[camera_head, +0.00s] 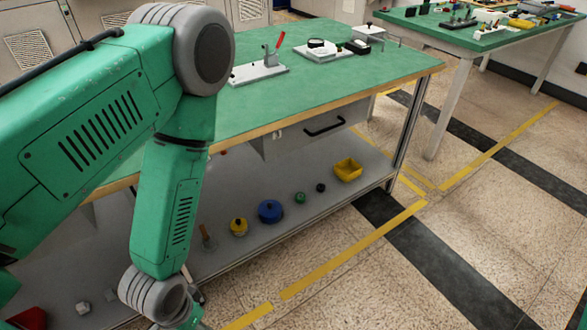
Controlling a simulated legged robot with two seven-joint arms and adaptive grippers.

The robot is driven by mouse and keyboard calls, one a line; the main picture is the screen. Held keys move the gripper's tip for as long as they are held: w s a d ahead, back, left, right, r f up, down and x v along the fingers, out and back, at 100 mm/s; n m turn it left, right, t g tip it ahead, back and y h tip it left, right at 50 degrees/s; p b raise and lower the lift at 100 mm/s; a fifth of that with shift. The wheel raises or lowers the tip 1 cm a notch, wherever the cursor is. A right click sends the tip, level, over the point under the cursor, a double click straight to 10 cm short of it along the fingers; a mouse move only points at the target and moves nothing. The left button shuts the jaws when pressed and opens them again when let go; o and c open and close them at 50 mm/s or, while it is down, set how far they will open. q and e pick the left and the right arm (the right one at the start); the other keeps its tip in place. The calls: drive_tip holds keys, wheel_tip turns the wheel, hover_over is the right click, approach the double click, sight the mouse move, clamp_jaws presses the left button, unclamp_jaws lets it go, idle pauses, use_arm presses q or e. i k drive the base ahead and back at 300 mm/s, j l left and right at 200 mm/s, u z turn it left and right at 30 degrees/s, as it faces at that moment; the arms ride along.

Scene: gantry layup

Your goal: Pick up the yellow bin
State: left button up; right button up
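The yellow bin (348,170) is a small open-topped tray. It sits on the grey lower shelf (285,215) of the green-topped workbench, toward the shelf's right end. My green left arm fills the left side of the view and hangs down in front of the bench. Its wrist is at the bottom edge, well to the left of the bin and apart from it. The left gripper's fingers are outside the picture. My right gripper is not seen.
The workbench top (300,95) overhangs the shelf, with a drawer (318,128) under it. A blue round object (270,211), a yellow one (239,227) and a green one (300,198) stand left of the bin. A bench leg (408,135) is right of it. The floor in front is clear.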

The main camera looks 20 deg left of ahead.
sight(347, 170)
drive_tip(key=u, duration=0.2)
drive_tip(key=i+l+z, duration=0.3)
drive_tip(key=i, duration=0.25)
drive_tip(key=i+l+z, duration=0.35)
drive_tip(key=i, duration=0.2)
drive_tip(key=i+z, duration=0.3)
drive_tip(key=i, duration=0.25)
drive_tip(key=i+u, duration=0.35)
drive_tip(key=i, duration=0.15)
drive_tip(key=i+l+u, duration=0.5)
drive_tip(key=u, duration=0.3)
drive_tip(key=i+l+u, duration=0.25)
drive_tip(key=u, duration=0.15)
drive_tip(key=i+l+u, duration=0.2)
drive_tip(key=u, duration=0.2)
drive_tip(key=i+l+u, duration=0.15)
drive_tip(key=l+u, duration=0.5)
drive_tip(key=u, duration=0.2)
drive_tip(key=i+l+u, duration=0.25)
drive_tip(key=l, duration=0.3)
drive_tip(key=i+l+u, duration=0.15)
drive_tip(key=i+l, duration=0.15)
